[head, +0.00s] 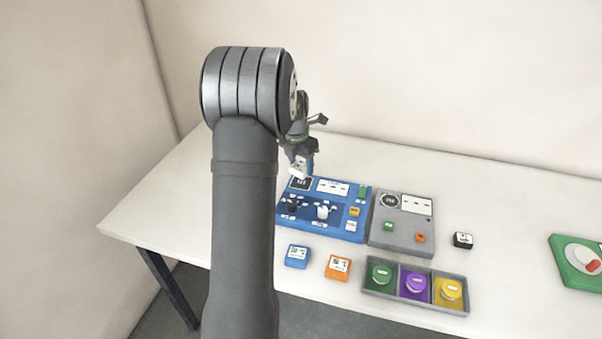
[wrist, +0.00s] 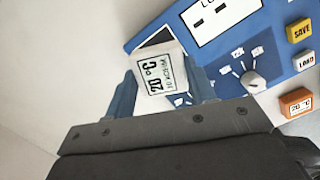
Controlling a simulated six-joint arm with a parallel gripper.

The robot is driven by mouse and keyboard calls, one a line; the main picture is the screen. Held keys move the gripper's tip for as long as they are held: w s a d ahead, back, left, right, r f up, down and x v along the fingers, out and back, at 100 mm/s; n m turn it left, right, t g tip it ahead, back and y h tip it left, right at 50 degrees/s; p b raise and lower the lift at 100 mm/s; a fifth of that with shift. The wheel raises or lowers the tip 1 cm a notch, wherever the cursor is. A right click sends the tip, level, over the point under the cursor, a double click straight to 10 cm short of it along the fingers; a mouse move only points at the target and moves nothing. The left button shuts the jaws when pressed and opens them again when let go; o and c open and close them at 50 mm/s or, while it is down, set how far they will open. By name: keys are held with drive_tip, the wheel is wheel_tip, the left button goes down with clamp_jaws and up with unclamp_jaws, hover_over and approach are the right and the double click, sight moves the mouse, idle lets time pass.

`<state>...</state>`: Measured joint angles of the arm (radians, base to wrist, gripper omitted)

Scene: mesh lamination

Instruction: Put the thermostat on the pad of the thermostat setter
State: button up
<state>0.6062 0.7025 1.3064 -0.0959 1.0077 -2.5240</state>
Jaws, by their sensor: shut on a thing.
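The blue thermostat setter (head: 351,229) lies on the table, with a white display panel, knobs and buttons. Its dark square pad (head: 301,184) is at the far left corner, just below my gripper in the head view. In the wrist view the pad (wrist: 158,38) shows partly behind the thermostat. I cannot tell how high the thermostat is above it.
A grey device (head: 402,230) stands right of the setter. A blue block (head: 297,256) and an orange block (head: 338,267) lie in front. A grey tray (head: 415,302) holds green, purple and yellow pieces. A black block (head: 463,240) and a green tray (head: 564,262) are further right.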

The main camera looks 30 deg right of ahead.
sight(300, 166)
drive_tip(key=shift+f, duration=1.95)
drive_tip(key=shift+f, duration=0.15)
drive_tip(key=o, duration=1)
drive_tip(key=r, duration=0.4)
drive_tip(key=a+r, duration=0.1)
drive_tip(key=r, duration=0.7)
drive_tip(key=shift+s+a+r, duration=0.15)
drive_tip(key=shift+s+a, duration=0.2)
